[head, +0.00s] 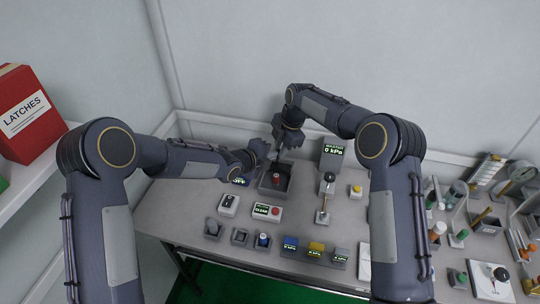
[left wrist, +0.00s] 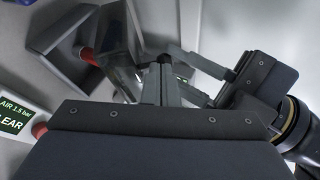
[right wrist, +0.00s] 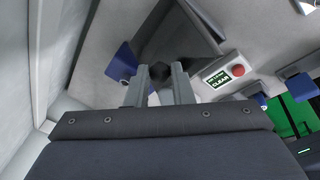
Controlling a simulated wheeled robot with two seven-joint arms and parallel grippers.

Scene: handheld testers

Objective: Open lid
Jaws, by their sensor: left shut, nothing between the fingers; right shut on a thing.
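A dark open-topped box (head: 285,184) stands at the back middle of the table with a red-topped piece (head: 276,178) inside. The red piece also shows in the left wrist view (left wrist: 86,55), beside something clear. My left gripper (head: 268,157) is shut and empty at the box's back-left edge; its fingers show in the left wrist view (left wrist: 165,85). My right gripper (head: 282,152) is just behind the box, close to the left one. In the right wrist view, its fingers (right wrist: 160,84) close on a small dark part, probably the lid; its outline is mostly hidden.
A kPa gauge block (head: 331,152) and a lever (head: 323,205) stand to the right. Racks of tools crowd the right side.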

